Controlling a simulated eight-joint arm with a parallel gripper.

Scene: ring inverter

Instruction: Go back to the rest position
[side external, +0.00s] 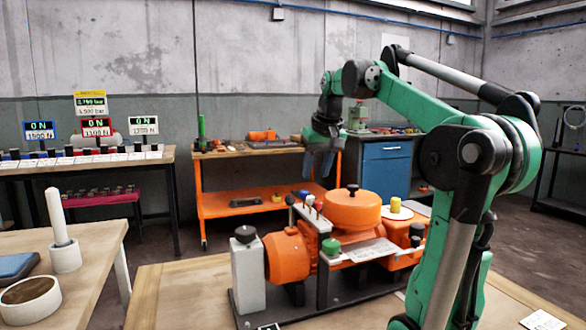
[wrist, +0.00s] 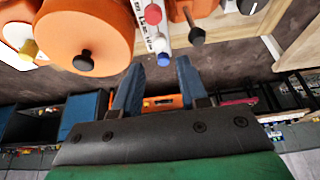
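My gripper (side external: 318,168) hangs from my green and black arm above and behind the orange machine (side external: 288,256). Its two blue-grey fingers point down and stand apart with nothing between them. In the wrist view my gripper (wrist: 158,82) also shows a clear gap between the fingers. The machine's round orange drum (side external: 352,212), with a black knob on top, is below and to the right of the fingers in the side view. The drum (wrist: 95,28) fills the upper left of the wrist view. The fingers appear clear of the machine.
Several small levers (side external: 312,203) rise beside the drum. A yellow knob (side external: 395,205) and a green knob (side external: 331,246) are on the machine. An orange cart (side external: 255,200) and blue cabinet (side external: 386,168) stand behind. A wooden table (side external: 75,258) with a white post (side external: 57,218) is at left.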

